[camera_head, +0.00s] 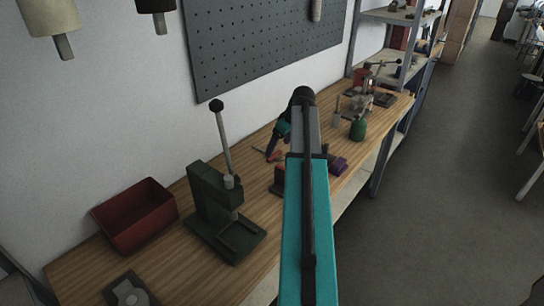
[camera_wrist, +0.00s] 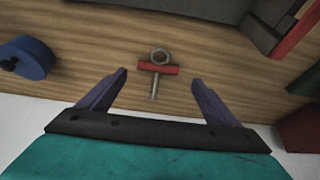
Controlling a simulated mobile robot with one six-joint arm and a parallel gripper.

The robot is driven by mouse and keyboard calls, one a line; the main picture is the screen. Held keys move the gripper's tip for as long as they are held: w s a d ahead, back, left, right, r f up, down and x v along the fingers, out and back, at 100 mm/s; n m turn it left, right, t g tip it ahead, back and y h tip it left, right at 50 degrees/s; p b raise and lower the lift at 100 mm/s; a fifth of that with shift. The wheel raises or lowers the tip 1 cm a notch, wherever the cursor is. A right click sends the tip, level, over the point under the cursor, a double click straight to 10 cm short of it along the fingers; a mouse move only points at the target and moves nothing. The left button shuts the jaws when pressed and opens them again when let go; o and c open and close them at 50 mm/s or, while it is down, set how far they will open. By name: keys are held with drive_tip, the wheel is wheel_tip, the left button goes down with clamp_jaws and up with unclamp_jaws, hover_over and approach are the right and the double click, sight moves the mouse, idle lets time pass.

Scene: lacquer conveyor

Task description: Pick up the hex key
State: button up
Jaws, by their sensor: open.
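I cannot tell the height of the fingertips above the bench.
In the wrist view, a blue round object (camera_wrist: 27,58) lies left and a dark grey object (camera_wrist: 237,22) lies upper right. In the head view, a red bin (camera_head: 133,217), a green lever press (camera_head: 222,210) and a green container (camera_head: 358,129) stand on the wooden bench (camera_head: 180,270).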

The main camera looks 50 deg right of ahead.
sight(276, 155)
drive_tip(key=shift+w+f, duration=0.1)
drive_tip(key=shift+f, duration=0.05)
drive_tip(key=shift+p+x, duration=0.65)
drive_tip(key=shift+x, duration=0.25)
drive_tip(key=shift+p+x, duration=0.4)
drive_tip(key=shift+x, duration=1.15)
drive_tip(key=shift+d, duration=0.2)
drive_tip(key=c, duration=1.2)
drive_tip(key=shift+o, duration=0.2)
wheel_tip(276, 155, up, 10)
drive_tip(key=b, duration=0.2)
drive_tip(key=shift+b, duration=0.3)
